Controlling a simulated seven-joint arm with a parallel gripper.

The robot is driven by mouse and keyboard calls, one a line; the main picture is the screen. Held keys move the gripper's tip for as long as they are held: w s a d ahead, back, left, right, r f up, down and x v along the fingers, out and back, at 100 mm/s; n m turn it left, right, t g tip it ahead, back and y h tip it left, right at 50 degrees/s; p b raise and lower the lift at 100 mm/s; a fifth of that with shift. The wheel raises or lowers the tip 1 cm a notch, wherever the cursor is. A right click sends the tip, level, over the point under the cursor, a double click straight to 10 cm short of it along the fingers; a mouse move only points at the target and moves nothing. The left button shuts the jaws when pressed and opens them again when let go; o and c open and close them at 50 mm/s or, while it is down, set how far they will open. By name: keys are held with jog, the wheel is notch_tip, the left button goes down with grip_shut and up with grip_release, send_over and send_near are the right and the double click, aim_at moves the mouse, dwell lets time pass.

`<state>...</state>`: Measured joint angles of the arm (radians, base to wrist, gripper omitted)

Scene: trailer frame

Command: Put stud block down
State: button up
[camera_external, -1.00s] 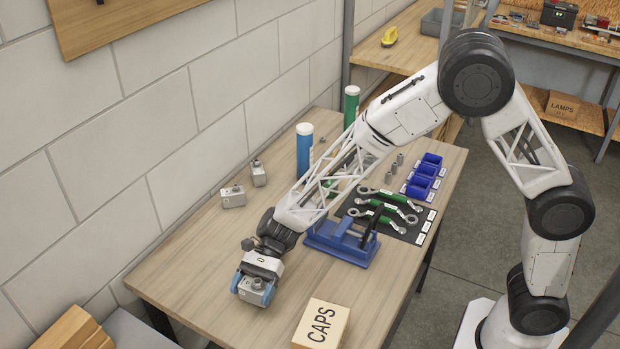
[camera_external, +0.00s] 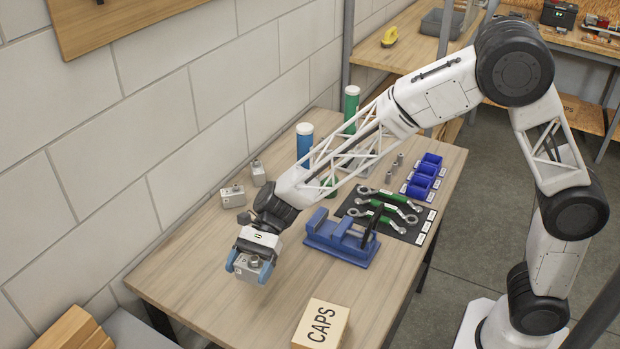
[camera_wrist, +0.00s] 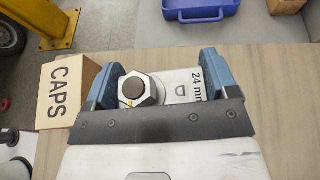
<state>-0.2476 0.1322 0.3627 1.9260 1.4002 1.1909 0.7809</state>
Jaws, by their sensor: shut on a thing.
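My gripper (camera_external: 249,266) is shut on a grey stud block (camera_external: 246,274) near the front left part of the wooden table (camera_external: 195,282). In the wrist view the stud block (camera_wrist: 180,84) sits between the two blue fingers, with a hex nut and dark stud at its left and the marking "24 mm" at its right. I cannot tell clearly whether its underside touches the table. Two similar grey blocks, one nearer (camera_external: 232,196) and one farther (camera_external: 258,173), stand by the wall behind my gripper.
A blue vise (camera_external: 340,240) stands to the right of my gripper. A CAPS box (camera_external: 321,325) is at the front edge. Wrenches lie on a dark mat (camera_external: 412,236), with blue bins (camera_external: 424,177) beyond. Blue (camera_external: 304,150) and green (camera_external: 351,106) tubes stand behind. Table left of my gripper is clear.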

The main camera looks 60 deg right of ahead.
aim_at(248, 267)
jog(key=shift+r, duration=0.1)
dwell(0.6)
notch_tip(248, 267, up, 11)
jog(key=w+d+m+t, duration=0.5)
jog(key=w+d+t, duration=0.1)
jog(key=w+d, duration=1.45)
jog(key=w+d+m+t+h, duration=0.1)
jog(key=w+d+m+t, duration=0.15)
jog(key=d, duration=0.95)
jog(key=w+d+m+t+h, duration=0.1)
jog(key=w+d+h, duration=0.15)
jog(key=d, duration=0.95)
jog(key=w+d+m+t+h, duration=0.15)
jog(key=w+d, duration=0.25)
jog(key=d, duration=0.8)
notch_tip(248, 267, down, 11)
jog(key=y, duration=0.1)
jog(key=shift+s, duration=0.2)
jog(key=shift+f, duration=3.1)
